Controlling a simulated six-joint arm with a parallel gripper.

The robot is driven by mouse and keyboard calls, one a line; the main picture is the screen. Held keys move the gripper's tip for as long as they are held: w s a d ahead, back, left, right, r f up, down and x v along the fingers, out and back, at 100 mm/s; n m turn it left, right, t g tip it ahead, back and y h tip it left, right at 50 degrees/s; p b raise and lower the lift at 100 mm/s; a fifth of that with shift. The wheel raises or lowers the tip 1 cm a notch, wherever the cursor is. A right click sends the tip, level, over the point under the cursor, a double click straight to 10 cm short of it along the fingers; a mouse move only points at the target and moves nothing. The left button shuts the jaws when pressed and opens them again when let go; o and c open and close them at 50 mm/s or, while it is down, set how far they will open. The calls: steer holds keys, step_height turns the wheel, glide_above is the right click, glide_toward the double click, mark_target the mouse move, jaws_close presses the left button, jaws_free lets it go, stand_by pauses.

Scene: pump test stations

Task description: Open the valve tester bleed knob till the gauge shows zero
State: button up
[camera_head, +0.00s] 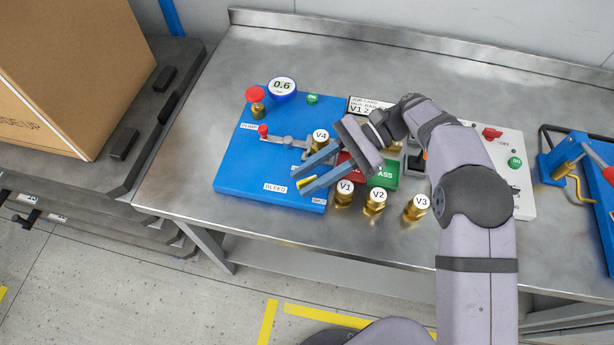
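The blue valve tester (235,165) lies flat on the steel bench. Its round digital gauge (283,88) reads 0.6. A white BLEED label (275,188) is near its front edge. My gripper (298,181) is open, its two blue fingers pointing left over the tester's front right, just right of the label. A small yellow part (305,182) shows between the fingertips; I cannot tell if it is the bleed knob or whether the fingers touch it. A brass valve tagged V4 (320,136) stands at the tester's right, partly behind my gripper.
A red-topped brass fitting (256,98) and a red-knobbed pump lever (263,131) rise from the tester. Brass valves V1 (344,194), V2 (376,201) and V3 (416,208) stand in front of red and green trays. A cardboard box (75,70) is at left.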

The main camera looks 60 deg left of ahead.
mark_target(313, 179)
steer(key=b+v, duration=0.1)
steer(key=v, duration=0.3)
steer(key=shift+w+f, duration=0.1)
steer(key=shift+w, duration=0.05)
steer(key=shift+v, duration=1.2)
